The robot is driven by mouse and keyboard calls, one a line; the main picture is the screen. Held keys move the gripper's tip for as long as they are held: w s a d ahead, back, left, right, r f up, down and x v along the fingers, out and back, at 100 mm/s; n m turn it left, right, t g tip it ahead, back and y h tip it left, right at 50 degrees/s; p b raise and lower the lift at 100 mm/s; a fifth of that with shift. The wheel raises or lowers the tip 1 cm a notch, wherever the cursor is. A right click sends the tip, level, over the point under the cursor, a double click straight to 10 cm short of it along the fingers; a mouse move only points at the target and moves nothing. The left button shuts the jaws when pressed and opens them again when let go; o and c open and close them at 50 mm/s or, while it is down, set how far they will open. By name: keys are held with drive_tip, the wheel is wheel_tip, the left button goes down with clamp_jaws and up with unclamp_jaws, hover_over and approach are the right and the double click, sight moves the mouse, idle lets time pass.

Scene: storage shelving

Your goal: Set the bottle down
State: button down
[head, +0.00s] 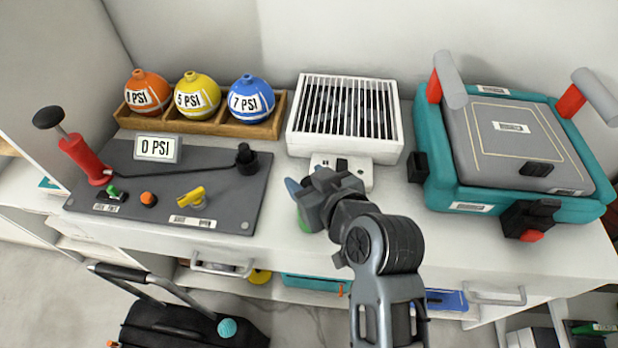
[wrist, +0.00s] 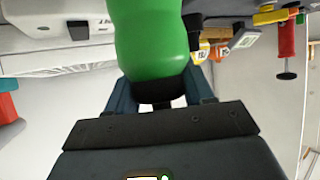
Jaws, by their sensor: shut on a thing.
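The green bottle (wrist: 150,40) is between the fingers of my gripper (wrist: 158,88), which is shut on it. In the head view only a small green part of the bottle (head: 305,222) shows below my gripper (head: 303,192); the rest is hidden behind the gripper. My gripper is over the front part of the white counter (head: 268,222), between the dark pump panel and the teal case. I cannot tell whether the bottle's base touches the counter.
A white grille unit (head: 343,108) stands just behind my gripper. The dark panel (head: 218,210) with a red pump (head: 84,160) lies left. The teal case (head: 450,190) stands right. A wooden rack (head: 200,127) holds three balls at the back. Drawers and a black bag (head: 180,328) are below.

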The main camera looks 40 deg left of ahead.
drive_tip(key=shift+c, duration=2.1)
unclamp_jaws()
drive_tip(key=shift+f, duration=0.1)
drive_tip(key=shift+d+r, duration=0.1)
drive_tip(key=shift+r, duration=0.1)
drive_tip(key=v, duration=1.2)
drive_tip(key=shift+f, duration=0.1)
